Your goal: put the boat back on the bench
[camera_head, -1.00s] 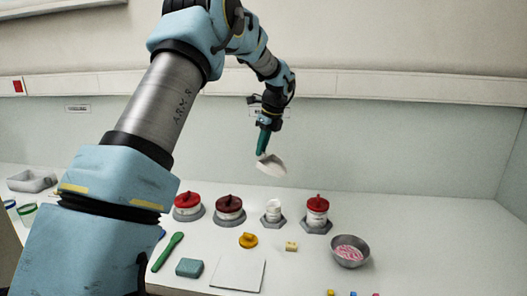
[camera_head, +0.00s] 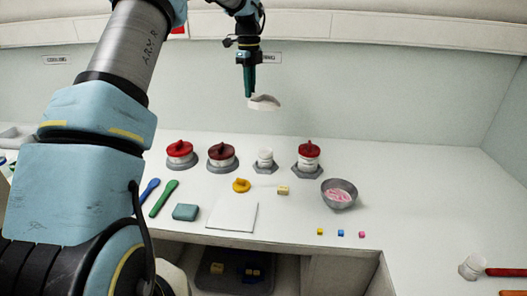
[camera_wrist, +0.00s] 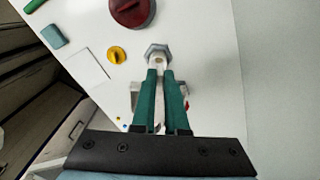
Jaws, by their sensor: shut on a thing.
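The boat (camera_head: 264,102), a small white shallow dish, hangs in the air above the back of the bench. My gripper (camera_head: 249,94) points down and is shut on the boat's left end. The boat looks nearly level and is clear of the bench (camera_head: 400,190). In the wrist view my gripper's green fingers (camera_wrist: 160,74) are close together, with a white part of the boat (camera_wrist: 158,112) showing between them; the rest of it is mostly hidden.
Red-lidded jars (camera_head: 181,152) and a small white open-topped container (camera_head: 265,158) stand along the back. A metal bowl (camera_head: 338,193) with pink contents stands to the right. A white square (camera_head: 232,216), a teal block (camera_head: 185,212) and spatulas (camera_head: 162,199) lie in front. The bench's right part is mostly clear.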

